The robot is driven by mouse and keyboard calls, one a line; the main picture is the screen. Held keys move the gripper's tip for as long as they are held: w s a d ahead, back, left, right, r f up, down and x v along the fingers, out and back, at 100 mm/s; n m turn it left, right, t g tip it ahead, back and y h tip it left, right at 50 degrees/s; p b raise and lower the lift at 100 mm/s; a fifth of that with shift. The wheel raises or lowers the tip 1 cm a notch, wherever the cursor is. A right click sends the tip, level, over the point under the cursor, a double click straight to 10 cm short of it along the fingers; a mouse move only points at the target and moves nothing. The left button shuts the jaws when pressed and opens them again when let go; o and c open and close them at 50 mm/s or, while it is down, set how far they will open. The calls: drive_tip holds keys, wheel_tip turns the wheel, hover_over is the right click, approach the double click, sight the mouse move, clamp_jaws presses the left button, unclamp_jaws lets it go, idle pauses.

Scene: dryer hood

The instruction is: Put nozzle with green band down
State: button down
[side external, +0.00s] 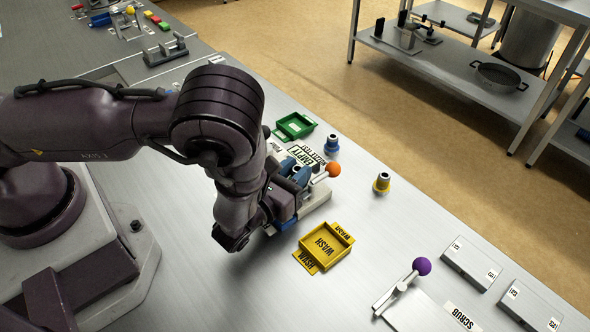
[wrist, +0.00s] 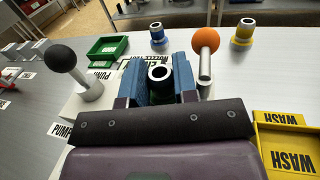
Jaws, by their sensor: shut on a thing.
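My gripper (wrist: 160,84) is shut on a nozzle (wrist: 159,72), which stands upright between the blue fingers with its metal mouth facing up. In the side external view my gripper (side external: 292,180) is low over the pale test fixture (side external: 318,207), and only the top of the nozzle (side external: 298,170) shows. I cannot tell whether the nozzle touches the fixture. A blue-banded nozzle (side external: 331,145) and a yellow-banded nozzle (side external: 382,182) stand upright on the table, apart from my gripper.
An orange-ball lever (side external: 333,170) rises close beside my fingers; a black-ball lever (wrist: 62,60) stands to their left in the wrist view. A green tray (side external: 294,126) and a yellow WASH tray (side external: 348,236) flank the fixture. A purple-ball lever (side external: 421,266) stands farther right.

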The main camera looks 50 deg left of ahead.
drive_tip(key=shift+f, duration=0.15)
drive_tip(key=c, duration=0.9)
unclamp_jaws()
drive_tip(key=shift+d, duration=0.1)
